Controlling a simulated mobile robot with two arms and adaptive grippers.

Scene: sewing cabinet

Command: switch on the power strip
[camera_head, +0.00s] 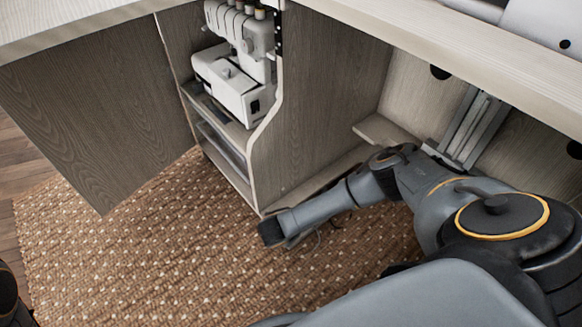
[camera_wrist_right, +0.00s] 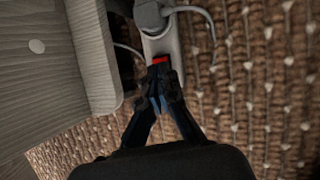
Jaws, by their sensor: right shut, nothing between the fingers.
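In the right wrist view, the power strip (camera_wrist_right: 174,48) is a pale narrow bar on the rug, with a grey plug in its far end. Its red switch (camera_wrist_right: 160,60) shows just beyond my fingertips. My right gripper (camera_wrist_right: 159,82) is shut and empty, its dark fingers over the near end of the strip. The fingertips overlap the lower edge of the switch; I cannot tell if they touch it. In the head view my right arm reaches in low under the table, and the strip cannot be made out there. My left gripper is not in view.
A wooden cabinet panel (camera_wrist_right: 60,60) stands close left of the strip. A white cable (camera_wrist_right: 205,17) curves beside it. The woven rug (camera_head: 150,245) is open in front. The tabletop (camera_head: 480,55) overhangs my arm, and a white overlock machine (camera_head: 232,85) sits on a cabinet shelf.

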